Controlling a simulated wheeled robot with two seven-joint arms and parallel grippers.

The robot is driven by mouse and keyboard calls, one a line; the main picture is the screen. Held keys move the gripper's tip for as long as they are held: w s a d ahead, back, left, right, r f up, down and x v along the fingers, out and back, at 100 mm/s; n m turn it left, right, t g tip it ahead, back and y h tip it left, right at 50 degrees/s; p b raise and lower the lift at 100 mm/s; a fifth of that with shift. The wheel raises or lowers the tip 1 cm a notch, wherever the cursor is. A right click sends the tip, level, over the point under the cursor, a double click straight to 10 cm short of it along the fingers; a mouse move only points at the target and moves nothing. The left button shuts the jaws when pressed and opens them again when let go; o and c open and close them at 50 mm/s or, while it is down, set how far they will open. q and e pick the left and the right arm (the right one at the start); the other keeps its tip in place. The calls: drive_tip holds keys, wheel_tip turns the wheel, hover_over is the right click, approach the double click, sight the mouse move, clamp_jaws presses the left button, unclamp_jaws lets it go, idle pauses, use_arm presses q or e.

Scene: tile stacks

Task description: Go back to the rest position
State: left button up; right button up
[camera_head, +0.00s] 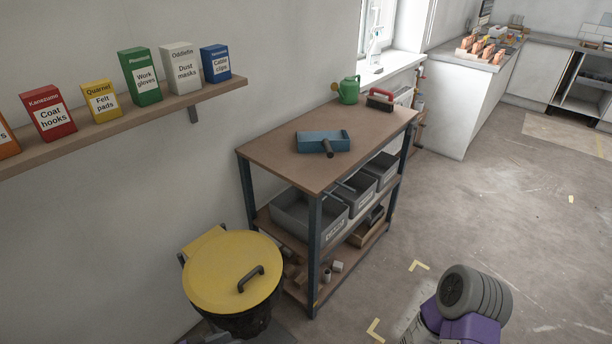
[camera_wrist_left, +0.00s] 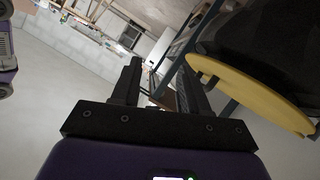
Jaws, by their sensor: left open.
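My left gripper (camera_wrist_left: 158,78) shows in the left wrist view. Its two black fingers stand apart with nothing between them. The head view does not show this gripper. In the left wrist view the picture is tilted, and the yellow lid (camera_wrist_left: 250,92) of a dark bin lies to the right of the fingers, apart from them as far as I can tell. My right gripper is not in view. A purple and grey link of my own arm shows at the bottom right of the head view.
Grey bins stand below. The yellow-lidded bin (camera_head: 225,275) is at its front left. A wall shelf (camera_head: 120,125) holds several boxes. Floor at right is open.

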use_arm(q)
drive_tip(key=s+d+f+n+g+y+p, duration=0.1)
drive_tip(key=s+d+f+n+g+p, duration=0.2)
drive_tip(key=d, duration=0.4)
drive_tip(key=s+d+f+n+g+y, duration=0.1)
drive_tip(key=s+d+f+g, duration=0.3)
drive_tip(key=d, duration=0.3)
drive_tip(key=shift+s+a+f+n+g+y+p, duration=0.15)
drive_tip(key=shift+s+a+f+n+y+p, duration=0.15)
drive_tip(key=shift+s+a+n+y+p, duration=0.55)
drive_tip(key=shift+s+a+f+n+g+y+p, duration=0.15)
drive_tip(key=shift+s+a+f+n+y+p, duration=0.15)
drive_tip(key=shift+s+a+n+y, duration=0.55)
drive_tip(key=shift+s+d+y, duration=0.1)
drive_tip(key=shift+d+y, duration=0.15)
drive_tip(key=shift+y, duration=0.15)
